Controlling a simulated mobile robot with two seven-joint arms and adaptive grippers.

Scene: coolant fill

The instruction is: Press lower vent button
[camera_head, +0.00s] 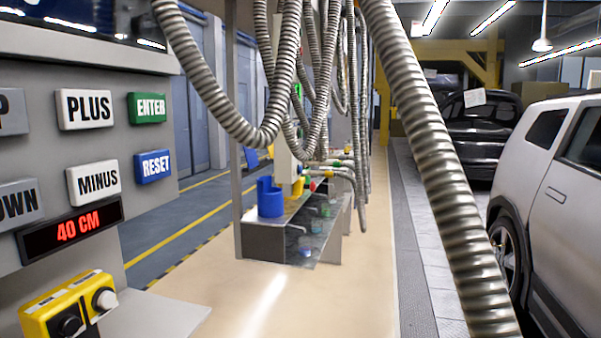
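A yellow button box (50,307) sits at the lower left, below the grey control panel. It carries a white round button (105,298) and a black round button (70,325). Small labels on the box are too small to read, so I cannot tell which button is the lower vent one. Neither of my grippers is in view.
The grey panel (150,100) has PLUS, MINUS, ENTER and RESET keys and a red 40 CM display (72,228). Ribbed hoses (435,150) hang in front. A metal rack (262,240) holds a blue cup (270,198). A white car (560,200) stands right.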

